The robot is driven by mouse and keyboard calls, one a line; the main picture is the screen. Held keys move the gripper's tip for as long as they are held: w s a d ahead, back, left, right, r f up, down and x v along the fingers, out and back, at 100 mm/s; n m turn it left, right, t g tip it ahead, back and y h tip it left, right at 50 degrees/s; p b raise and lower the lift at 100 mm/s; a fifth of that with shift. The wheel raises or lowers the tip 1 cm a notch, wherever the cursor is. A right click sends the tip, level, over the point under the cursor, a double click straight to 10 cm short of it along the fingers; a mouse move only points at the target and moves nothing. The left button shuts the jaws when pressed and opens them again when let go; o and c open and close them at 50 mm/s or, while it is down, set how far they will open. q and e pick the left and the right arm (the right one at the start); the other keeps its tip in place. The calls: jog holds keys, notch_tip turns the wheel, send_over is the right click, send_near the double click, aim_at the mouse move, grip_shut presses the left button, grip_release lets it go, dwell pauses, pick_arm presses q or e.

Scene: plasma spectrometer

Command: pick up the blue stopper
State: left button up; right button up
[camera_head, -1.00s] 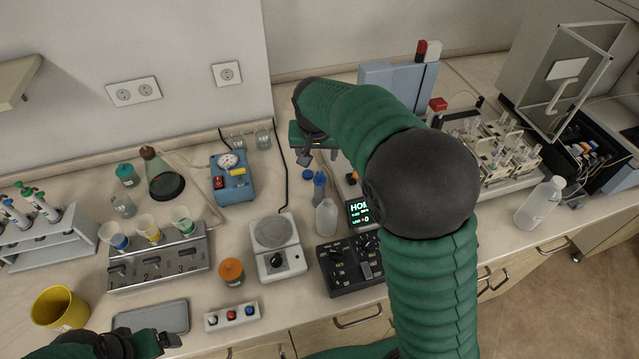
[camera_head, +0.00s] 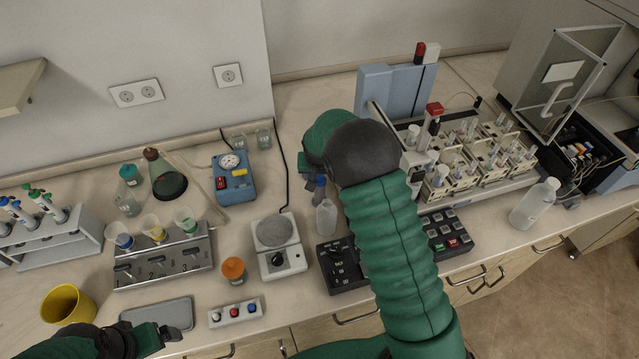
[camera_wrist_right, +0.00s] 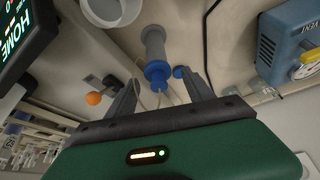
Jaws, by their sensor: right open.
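In the right wrist view, a blue stopper (camera_wrist_right: 158,74) caps a slim grey-blue vessel (camera_wrist_right: 153,40). In the head view the blue stopper (camera_head: 320,181) shows just below my right wrist, which hides most of the right gripper (camera_head: 307,185). My left gripper (camera_head: 172,335) is low at the left near the grey tray; its opening is unclear.
A white bottle (camera_head: 326,217) stands in front of the stopper. A hotplate (camera_head: 275,232) and black control box (camera_head: 342,262) are nearer the front edge. A blue pump unit (camera_head: 232,180) is to the left; sample racks (camera_head: 490,160) are to the right.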

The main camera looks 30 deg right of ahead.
jog(key=shift+s+r, duration=0.1)
grip_shut()
jog(key=shift+r, duration=0.55)
notch_tip(320, 180, up, 17)
jog(key=b, duration=0.2)
